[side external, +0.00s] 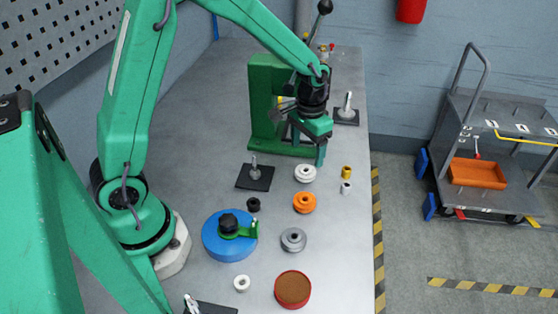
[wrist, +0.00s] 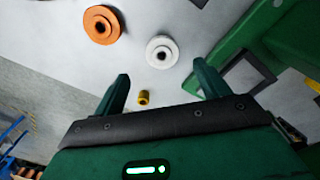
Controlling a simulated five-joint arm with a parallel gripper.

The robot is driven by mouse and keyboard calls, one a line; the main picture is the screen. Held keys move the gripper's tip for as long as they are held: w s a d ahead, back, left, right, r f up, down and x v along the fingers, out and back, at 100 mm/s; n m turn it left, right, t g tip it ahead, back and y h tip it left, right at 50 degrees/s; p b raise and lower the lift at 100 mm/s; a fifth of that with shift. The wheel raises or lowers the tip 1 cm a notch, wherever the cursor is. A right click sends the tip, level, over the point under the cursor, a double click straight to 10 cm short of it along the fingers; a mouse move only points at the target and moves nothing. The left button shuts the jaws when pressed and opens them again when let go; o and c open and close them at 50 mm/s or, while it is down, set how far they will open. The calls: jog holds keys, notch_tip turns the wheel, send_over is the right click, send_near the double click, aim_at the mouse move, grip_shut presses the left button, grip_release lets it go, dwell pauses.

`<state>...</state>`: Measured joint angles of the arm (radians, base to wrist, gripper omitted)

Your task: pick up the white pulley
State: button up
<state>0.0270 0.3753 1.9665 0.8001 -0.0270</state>
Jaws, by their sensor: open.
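The white pulley (side external: 305,173) lies flat on the grey metal table, between the green press frame and the orange pulley (side external: 304,202). In the wrist view the white pulley (wrist: 162,50) shows its dark centre hole, just beyond the fingertips and roughly centred between them. My gripper (side external: 309,150) is above the table, behind the pulley and in front of the press, apart from it. In the wrist view my gripper (wrist: 162,72) has its two green fingers spread wide with nothing held. One finger is hard to make out in the side view.
The green press frame (side external: 265,105) stands close behind my gripper. A small brass part (side external: 346,172) and a small white part (side external: 346,187) lie right of the pulley. A grey pulley (side external: 293,240), a red round container (side external: 292,289) and a blue disc (side external: 218,245) are nearer the front.

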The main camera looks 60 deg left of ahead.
aim_at(306, 166)
jog(key=shift+f, duration=1.05)
jog(key=shift+f, duration=0.1)
jog(key=shift+w+a+f, duration=0.1)
jog(key=shift+a+f, duration=0.05)
jog(key=shift+f, duration=2.35)
jog(key=c, duration=1.1)
jog(key=shift+r, duration=0.2)
